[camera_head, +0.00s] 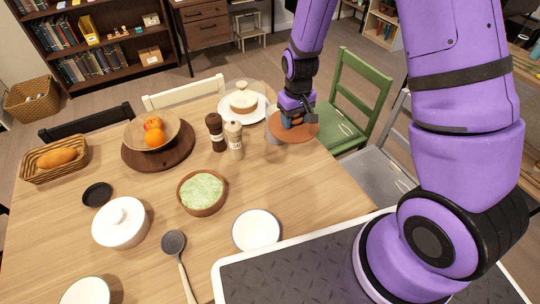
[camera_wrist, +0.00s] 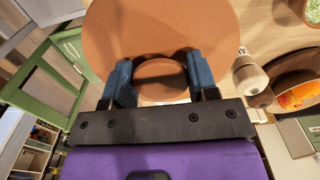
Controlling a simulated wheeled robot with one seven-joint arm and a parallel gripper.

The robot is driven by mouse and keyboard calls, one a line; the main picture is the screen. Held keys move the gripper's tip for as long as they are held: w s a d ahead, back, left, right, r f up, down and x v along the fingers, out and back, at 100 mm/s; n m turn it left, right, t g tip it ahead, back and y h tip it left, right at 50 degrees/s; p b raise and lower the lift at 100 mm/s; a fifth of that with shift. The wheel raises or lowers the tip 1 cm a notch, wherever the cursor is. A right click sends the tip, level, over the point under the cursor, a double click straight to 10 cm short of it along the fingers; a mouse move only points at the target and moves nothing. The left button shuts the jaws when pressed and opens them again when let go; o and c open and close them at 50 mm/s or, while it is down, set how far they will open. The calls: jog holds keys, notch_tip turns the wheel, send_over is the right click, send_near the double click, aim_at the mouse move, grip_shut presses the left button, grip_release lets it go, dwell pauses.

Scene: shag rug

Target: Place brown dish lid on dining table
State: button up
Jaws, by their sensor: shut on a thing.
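The brown dish lid (camera_head: 291,128) is a flat round disc, held at the right edge of the dining table (camera_head: 300,180). My gripper (camera_head: 297,118) is over it and shut on its knob. In the wrist view the lid (camera_wrist: 165,25) fills the top middle, and my gripper's blue fingers (camera_wrist: 160,80) stand on both sides of the round knob. Part of the lid reaches past the table edge toward the green chair. I cannot tell whether its underside touches the table.
Salt and pepper mills (camera_head: 234,140) stand left of the lid. A white plate with a lidded dish (camera_head: 243,103) is behind it. A green-filled bowl (camera_head: 202,192) and a white bowl (camera_head: 256,230) are nearer. The green chair (camera_head: 350,100) is at the right. Bare tabletop lies between bowls and lid.

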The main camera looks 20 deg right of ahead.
aim_at(290, 163)
notch_tip(290, 163, down, 17)
jog(key=shift+f, duration=0.2)
dwell(0.5)
jog(key=o, duration=1)
jog(key=shift+f, duration=0.15)
